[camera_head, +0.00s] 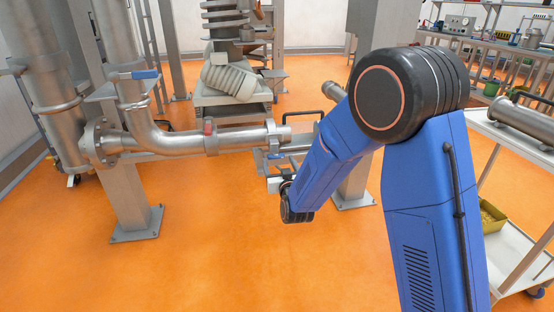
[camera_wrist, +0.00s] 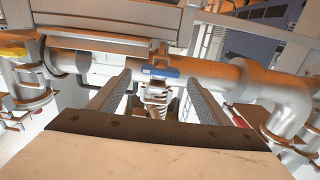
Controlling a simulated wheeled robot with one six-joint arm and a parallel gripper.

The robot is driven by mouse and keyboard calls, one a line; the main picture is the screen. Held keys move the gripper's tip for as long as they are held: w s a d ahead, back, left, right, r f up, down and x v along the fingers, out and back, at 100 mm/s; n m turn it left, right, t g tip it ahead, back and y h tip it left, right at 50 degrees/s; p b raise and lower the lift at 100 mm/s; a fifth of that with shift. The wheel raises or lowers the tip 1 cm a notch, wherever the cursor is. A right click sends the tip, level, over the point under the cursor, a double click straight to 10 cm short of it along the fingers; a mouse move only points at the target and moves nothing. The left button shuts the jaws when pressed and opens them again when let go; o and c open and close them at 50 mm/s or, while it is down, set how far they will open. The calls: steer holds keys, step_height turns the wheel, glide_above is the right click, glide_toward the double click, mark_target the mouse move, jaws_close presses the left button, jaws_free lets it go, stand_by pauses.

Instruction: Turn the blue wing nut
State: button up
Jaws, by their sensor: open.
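The blue wing nut (camera_wrist: 161,72) shows in the wrist view on a clamp around a horizontal steel pipe. A threaded screw or spring-like part (camera_wrist: 155,98) hangs just below it. My gripper (camera_wrist: 160,84) is open, with one finger on each side of the blue wing nut. Gaps show between the nut and both fingers, and nothing is held. In the head view, the pipe clamp (camera_head: 275,140) is near the end of my arm. The fingers and the nut cannot be made out clearly there.
A red part (camera_head: 208,127) sits on another clamp on the steel pipe (camera_head: 172,143), left of my arm. A valve with a blue lever (camera_head: 143,74) stands farther left. A white cart (camera_head: 515,140) is at the right. Orange floor is clear at the front.

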mark_target(276, 157)
steer(key=shift+x, duration=1.7)
steer(key=shift+c, duration=0.6)
steer(key=c, duration=0.9)
